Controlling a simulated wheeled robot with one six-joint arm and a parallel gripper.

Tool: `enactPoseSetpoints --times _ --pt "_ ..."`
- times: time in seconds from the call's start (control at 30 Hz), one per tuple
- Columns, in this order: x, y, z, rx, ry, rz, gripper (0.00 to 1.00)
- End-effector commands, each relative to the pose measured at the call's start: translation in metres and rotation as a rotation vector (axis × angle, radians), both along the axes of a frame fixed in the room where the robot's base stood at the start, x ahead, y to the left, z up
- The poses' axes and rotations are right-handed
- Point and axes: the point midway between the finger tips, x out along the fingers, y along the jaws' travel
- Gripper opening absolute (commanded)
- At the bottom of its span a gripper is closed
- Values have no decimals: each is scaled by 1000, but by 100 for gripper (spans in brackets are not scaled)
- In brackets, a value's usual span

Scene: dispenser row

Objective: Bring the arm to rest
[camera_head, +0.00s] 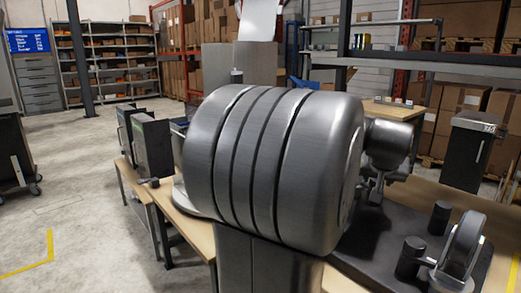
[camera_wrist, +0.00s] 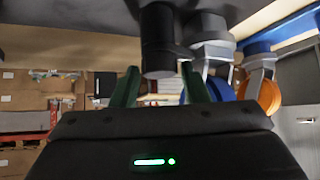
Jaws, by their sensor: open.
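My gripper (camera_wrist: 160,70) shows in the wrist view as two green fingers standing well apart, open. A dark cylinder (camera_wrist: 157,45) appears between and above the fingertips; I cannot tell how far beyond them it is, and no finger visibly touches it. In the head view my large grey arm link fills the middle, and my gripper is not visible there.
In the head view a wheel-like roll (camera_head: 465,243) and dark posts (camera_head: 440,217) stand on the bench's dark plate (camera_head: 375,245). Open floor (camera_head: 90,190) lies left.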

Motion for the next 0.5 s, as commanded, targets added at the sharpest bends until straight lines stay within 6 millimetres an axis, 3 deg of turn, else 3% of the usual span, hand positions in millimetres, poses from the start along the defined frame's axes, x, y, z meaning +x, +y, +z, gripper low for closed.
enactPoseSetpoints --times 0.5 --pt "2 3 -3 -1 0 -197 41"
